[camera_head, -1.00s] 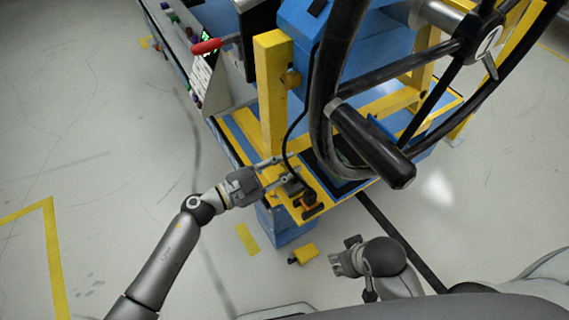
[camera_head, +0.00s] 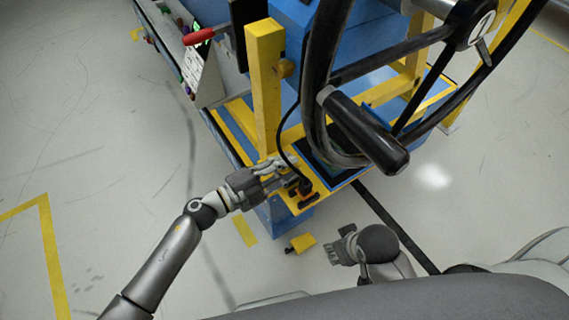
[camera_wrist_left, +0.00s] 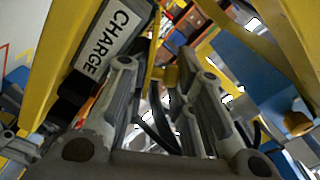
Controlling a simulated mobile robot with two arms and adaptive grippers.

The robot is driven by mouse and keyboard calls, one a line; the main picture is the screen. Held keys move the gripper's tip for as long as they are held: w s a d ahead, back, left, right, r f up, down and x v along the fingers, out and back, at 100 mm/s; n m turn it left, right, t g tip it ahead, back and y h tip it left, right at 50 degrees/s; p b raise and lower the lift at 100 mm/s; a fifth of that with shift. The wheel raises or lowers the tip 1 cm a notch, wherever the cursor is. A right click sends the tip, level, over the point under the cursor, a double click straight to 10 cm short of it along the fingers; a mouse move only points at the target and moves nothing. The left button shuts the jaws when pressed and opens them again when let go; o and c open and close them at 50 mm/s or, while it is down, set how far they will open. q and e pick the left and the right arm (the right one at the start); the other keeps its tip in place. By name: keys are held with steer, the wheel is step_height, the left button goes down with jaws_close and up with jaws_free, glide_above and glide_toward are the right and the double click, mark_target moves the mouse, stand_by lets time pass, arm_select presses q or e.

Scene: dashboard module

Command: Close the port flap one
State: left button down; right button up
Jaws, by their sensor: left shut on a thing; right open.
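My left gripper (camera_head: 280,172) is over the yellow front edge of the blue and yellow module, beside the black cable (camera_head: 284,138). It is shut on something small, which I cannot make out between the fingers. Its fingers also fill the middle of the left wrist view (camera_wrist_left: 165,90), with dark cable between them. A white CHARGE label (camera_wrist_left: 108,37) shows at upper left there. Dark and orange fittings (camera_head: 303,197) sit just right of the gripper; I cannot tell which part is port flap one. My right gripper (camera_head: 338,249) is open and empty, low over the floor.
A large black steering wheel (camera_head: 316,90) with a thick handle (camera_head: 365,130) overhangs the module. A yellow post (camera_head: 265,90) stands behind my left gripper. A small yellow block (camera_head: 302,243) lies on the floor near my right gripper. Floor at left is clear.

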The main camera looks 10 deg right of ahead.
arm_select(q)
steer(key=shift+w+r, duration=0.2)
steer(key=shift+r, duration=0.1)
steer(key=c, duration=1.4)
jaws_free()
steer(key=shift+a, duration=0.1)
steer(key=shift+o, duration=0.4)
steer(key=shift+s+f, duration=0.15)
steer(key=shift+f, duration=0.05)
steer(key=shift+s+f, duration=0.15)
steer(key=shift+f, duration=0.05)
steer(key=shift+s+a+f, duration=0.1)
steer(key=shift+s+a, duration=0.05)
steer(key=shift+a, duration=0.2)
steer(key=v, duration=0.7)
steer(key=shift+r, duration=0.4)
steer(key=shift+a, duration=0.1)
